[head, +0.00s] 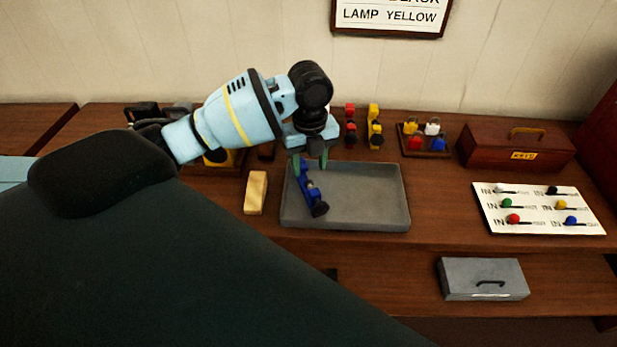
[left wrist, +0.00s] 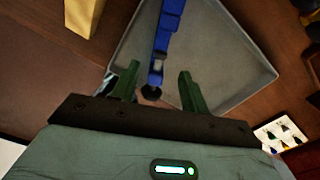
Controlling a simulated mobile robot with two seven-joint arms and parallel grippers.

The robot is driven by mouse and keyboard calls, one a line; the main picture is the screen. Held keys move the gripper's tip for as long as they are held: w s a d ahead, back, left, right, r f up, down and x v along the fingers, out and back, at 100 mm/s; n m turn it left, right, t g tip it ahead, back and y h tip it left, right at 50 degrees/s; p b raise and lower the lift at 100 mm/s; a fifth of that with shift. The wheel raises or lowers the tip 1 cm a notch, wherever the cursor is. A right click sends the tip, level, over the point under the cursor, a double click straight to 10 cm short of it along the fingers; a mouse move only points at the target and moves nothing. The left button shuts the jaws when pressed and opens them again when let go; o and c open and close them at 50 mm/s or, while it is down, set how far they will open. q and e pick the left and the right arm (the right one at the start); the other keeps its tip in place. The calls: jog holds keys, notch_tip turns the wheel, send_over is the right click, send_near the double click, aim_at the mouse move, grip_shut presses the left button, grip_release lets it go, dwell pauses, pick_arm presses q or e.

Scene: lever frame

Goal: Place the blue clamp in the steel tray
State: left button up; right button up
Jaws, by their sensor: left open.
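The blue clamp (head: 311,190) lies inside the steel tray (head: 368,195), near the tray's left wall. My left gripper (head: 311,163) is above the left part of the tray, over the clamp's far end. In the left wrist view the green fingers (left wrist: 158,88) are apart, and the blue clamp (left wrist: 166,40) shows between and beyond them, with the grey tray floor (left wrist: 215,60) around it. Whether the fingers touch the clamp cannot be told. My right gripper is not in view.
A wooden block (head: 256,192) stands just left of the tray. Red and yellow clamps (head: 375,127) and a small padlock tray (head: 425,152) are behind it. A grey box (head: 484,279) sits on the lower shelf.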

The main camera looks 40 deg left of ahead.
pick_arm(q)
jog(key=shift+r, duration=1.55)
